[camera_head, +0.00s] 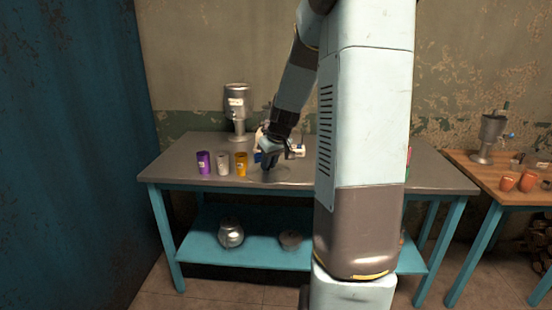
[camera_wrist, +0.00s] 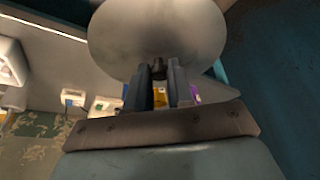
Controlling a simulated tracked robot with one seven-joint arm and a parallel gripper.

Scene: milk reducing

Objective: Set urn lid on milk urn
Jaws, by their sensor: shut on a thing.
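In the wrist view my gripper (camera_wrist: 158,72) is shut on the knob of a round grey metal disc, the urn lid (camera_wrist: 157,30). The lid fills the top middle of that view. In the head view my gripper (camera_head: 268,160) is over the table, right of the orange cup; the lid is hard to make out there against the grey top. A tall metal vessel with a label (camera_head: 237,105) stands at the back of the table, left of my gripper. A rounded silver pot (camera_head: 231,234) stands on the lower shelf. I cannot tell for sure which is the milk urn.
Purple (camera_head: 203,162), pale (camera_head: 223,163) and orange (camera_head: 241,163) cups stand in a row left of my gripper. A dull roundish thing (camera_head: 290,240) lies on the shelf. A wooden table (camera_head: 500,190) stands at right.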

